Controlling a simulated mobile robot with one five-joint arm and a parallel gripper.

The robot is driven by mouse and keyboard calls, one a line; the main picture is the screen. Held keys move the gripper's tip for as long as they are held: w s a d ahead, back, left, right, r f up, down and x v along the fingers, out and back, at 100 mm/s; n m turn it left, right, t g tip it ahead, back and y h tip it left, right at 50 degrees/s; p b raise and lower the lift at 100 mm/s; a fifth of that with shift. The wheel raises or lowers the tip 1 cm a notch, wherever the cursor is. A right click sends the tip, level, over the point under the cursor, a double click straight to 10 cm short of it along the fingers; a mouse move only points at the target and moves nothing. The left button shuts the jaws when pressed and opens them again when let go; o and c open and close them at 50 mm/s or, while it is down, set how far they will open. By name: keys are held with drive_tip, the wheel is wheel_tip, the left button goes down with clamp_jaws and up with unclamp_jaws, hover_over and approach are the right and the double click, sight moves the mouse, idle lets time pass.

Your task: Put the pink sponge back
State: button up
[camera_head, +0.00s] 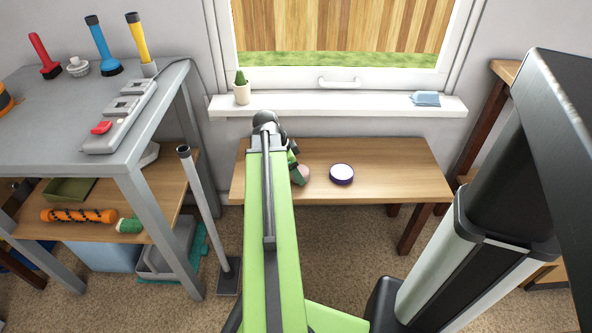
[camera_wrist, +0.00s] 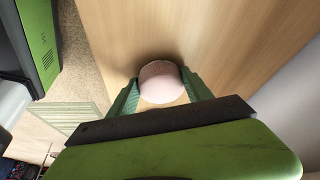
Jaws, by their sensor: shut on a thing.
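The pink sponge (camera_wrist: 160,82) is round and pale pink. In the wrist view it sits between the two green fingers of my gripper (camera_wrist: 163,88), which is shut on it. Behind it is the wooden top of a low bench (camera_wrist: 230,40). In the head view my gripper (camera_head: 298,174) is over the left part of the bench (camera_head: 410,165), with the sponge (camera_head: 303,172) showing beside the fingers. I cannot tell whether the sponge touches the bench top. My own arm hides part of the bench.
A round purple-rimmed container (camera_head: 341,174) stands on the bench, right of my gripper. A windowsill (camera_head: 330,104) above holds a potted cactus (camera_head: 241,90) and a blue cloth-like item (camera_head: 426,99). A grey table (camera_head: 60,110) with tools stands left. The bench's right part is clear.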

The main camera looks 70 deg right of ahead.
drive_tip(key=o, duration=1.3)
drive_tip(key=shift+c, duration=0.2)
drive_tip(key=p+v, duration=1.6)
drive_tip(key=v, duration=0.1)
drive_tip(key=shift+w+r, duration=0.1)
